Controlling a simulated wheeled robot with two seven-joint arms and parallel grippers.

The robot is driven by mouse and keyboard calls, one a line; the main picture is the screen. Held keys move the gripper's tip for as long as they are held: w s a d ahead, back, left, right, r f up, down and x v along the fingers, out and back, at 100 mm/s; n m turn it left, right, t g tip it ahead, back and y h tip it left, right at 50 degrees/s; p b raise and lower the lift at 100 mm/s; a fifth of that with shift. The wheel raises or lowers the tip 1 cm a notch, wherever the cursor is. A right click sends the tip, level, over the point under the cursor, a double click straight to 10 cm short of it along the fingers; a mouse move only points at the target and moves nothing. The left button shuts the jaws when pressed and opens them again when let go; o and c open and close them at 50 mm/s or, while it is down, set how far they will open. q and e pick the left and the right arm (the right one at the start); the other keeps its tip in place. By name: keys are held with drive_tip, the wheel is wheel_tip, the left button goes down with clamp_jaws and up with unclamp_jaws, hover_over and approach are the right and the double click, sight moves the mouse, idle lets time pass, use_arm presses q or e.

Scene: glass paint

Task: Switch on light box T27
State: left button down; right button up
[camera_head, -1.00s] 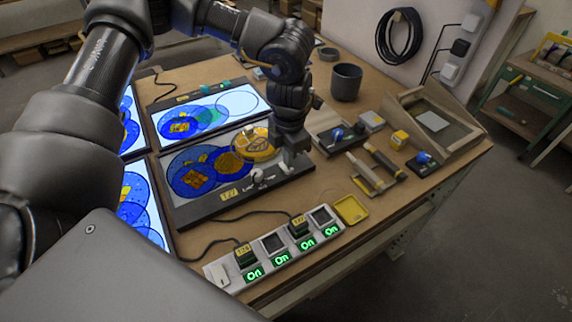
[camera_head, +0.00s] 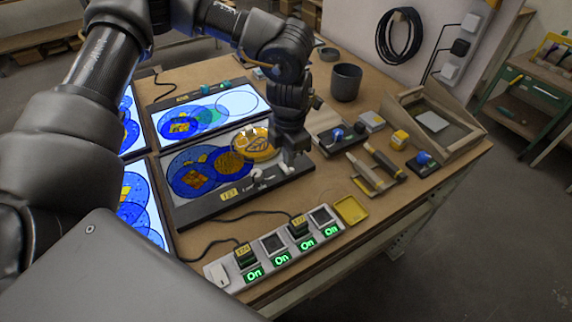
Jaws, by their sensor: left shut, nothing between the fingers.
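Light box T27 (camera_head: 205,212) lies on the bench with a yellow label (camera_head: 229,192) on its dark front edge, apparently reading T27. Its panel looks grey and unlit beside the bright neighbouring boxes, and blue and yellow round glass pieces lie on it. Small white parts, one of them a knob (camera_head: 257,177), sit along the front edge near its right end. My left gripper (camera_head: 289,160) is shut and empty, pointing down over the right front end of this box. I cannot tell whether it touches the box. My right gripper is not in view.
A power strip (camera_head: 217,274) with several green "On" displays and labelled plugs lies in front, with cables behind it. A lit light box (camera_head: 240,101) is behind T27, with more at left. Tools, a yellow tray (camera_head: 351,210) and a dark cup (camera_head: 346,82) are to the right.

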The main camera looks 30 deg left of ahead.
use_arm(q)
drive_tip(key=shift+f+b, duration=0.65)
drive_tip(key=shift+f, duration=0.25)
idle(0.5)
drive_tip(key=shift+r, duration=0.15)
wheel_tip(320, 180, up, 7)
drive_tip(key=p, duration=0.5)
drive_tip(key=shift+p, duration=0.35)
drive_tip(key=shift+f, duration=0.2)
